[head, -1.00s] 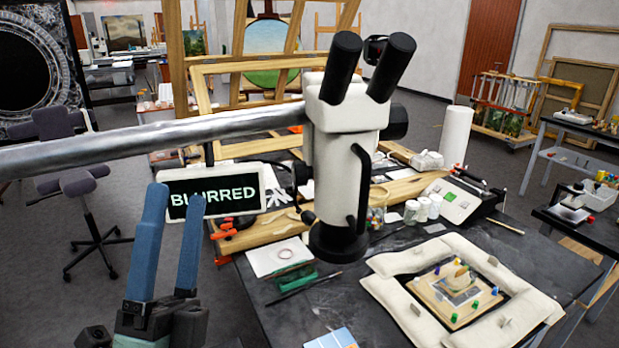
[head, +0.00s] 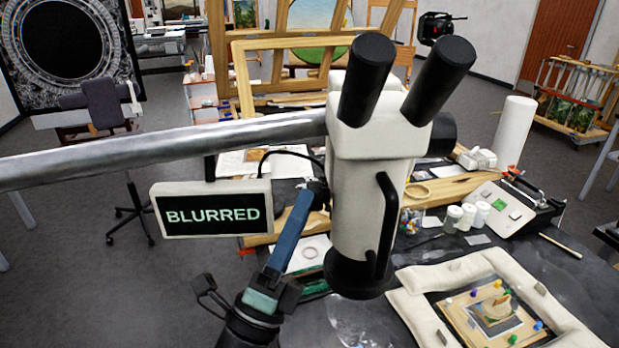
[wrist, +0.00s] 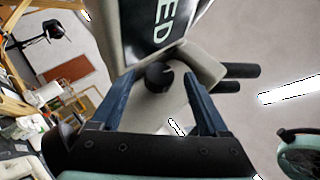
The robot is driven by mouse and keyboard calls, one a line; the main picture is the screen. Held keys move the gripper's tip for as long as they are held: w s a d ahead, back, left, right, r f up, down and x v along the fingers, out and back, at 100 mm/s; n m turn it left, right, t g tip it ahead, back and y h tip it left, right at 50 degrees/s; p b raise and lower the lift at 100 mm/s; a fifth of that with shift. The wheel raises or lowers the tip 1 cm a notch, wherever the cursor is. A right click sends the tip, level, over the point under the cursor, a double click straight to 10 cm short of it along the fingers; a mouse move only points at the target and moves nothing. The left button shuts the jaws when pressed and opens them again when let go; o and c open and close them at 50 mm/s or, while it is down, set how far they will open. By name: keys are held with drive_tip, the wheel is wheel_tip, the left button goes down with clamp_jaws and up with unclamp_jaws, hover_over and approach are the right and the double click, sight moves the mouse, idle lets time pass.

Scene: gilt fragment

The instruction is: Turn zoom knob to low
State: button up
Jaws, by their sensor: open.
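The white microscope (head: 362,190) with black eyepieces hangs from a metal bar over the table. In the wrist view, a round black knob (wrist: 158,77) with a small white mark sits on the pale microscope body (wrist: 196,62). I take it for the zoom knob. My gripper (wrist: 160,84) is open, with one blue finger on each side of the knob; I cannot tell whether they touch it. In the head view my gripper (head: 306,192) points up at the microscope's left side, its fingers overlapping. The knob is not clear there.
A screen reading BLURRED (head: 212,209) is left of the microscope, close to my gripper. Below, a padded frame (head: 420,308) surrounds a small panel with colored pegs. White jars (head: 468,216) and a roll of paper (head: 513,130) stand to the right.

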drive_tip(key=shift+p+x, duration=0.3)
drive_tip(key=shift+x, duration=0.8)
drive_tip(key=shift+w+d+r, duration=0.15)
drive_tip(key=shift+w+d, duration=0.05)
drive_tip(key=shift+w, duration=0.1)
drive_tip(key=shift+s, duration=0.1)
drive_tip(key=shift+c, duration=0.3)
clamp_jaws()
